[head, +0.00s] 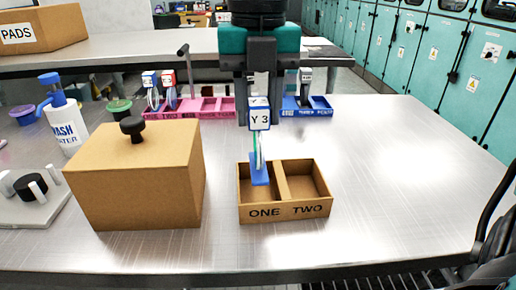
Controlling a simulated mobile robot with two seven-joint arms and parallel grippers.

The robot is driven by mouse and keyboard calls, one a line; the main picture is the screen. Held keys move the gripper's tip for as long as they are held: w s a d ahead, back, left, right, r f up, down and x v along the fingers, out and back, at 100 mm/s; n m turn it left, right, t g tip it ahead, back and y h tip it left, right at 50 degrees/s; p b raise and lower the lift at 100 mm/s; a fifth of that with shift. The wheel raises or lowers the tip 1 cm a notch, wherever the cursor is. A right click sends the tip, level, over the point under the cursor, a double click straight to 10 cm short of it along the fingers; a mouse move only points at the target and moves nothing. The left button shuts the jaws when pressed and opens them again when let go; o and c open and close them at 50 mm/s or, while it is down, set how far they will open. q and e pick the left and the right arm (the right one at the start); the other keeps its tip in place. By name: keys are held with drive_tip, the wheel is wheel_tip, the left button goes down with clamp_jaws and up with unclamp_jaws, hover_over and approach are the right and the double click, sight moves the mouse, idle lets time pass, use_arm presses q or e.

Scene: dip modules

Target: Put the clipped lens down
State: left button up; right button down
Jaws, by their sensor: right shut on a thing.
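My right gripper (260,98) comes down from the top centre and is shut on the clipped lens. The clip (260,119) has a blue and white block marked "Y 3". A thin pale and green piece hangs below it, with a blue flat part (259,168) at the bottom. This blue part shows in front of compartment ONE of the brown two-part tray (265,211); whether it touches the tray I cannot tell. Compartment TWO is empty. My left gripper is not in view.
A brown box with a black knob (140,175) stands left of the tray. A wash bottle (65,120) and a grey device with knobs (32,195) are further left. Pink (205,112) and blue (322,110) trays with labelled clips stand behind. The table right of the tray is clear.

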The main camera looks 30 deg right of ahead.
sight(258, 144)
wheel_tip(258, 144, down, 2)
drive_tip(key=shift+f, duration=0.25)
wheel_tip(258, 144, down, 4)
drive_tip(key=shift+r+b, duration=0.1)
drive_tip(key=shift+b, duration=0.35)
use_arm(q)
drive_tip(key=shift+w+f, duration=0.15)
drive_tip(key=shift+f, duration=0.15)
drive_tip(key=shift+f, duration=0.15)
use_arm(e)
drive_tip(key=c, duration=0.7)
unclamp_jaws()
drive_tip(key=shift+c, duration=0.2)
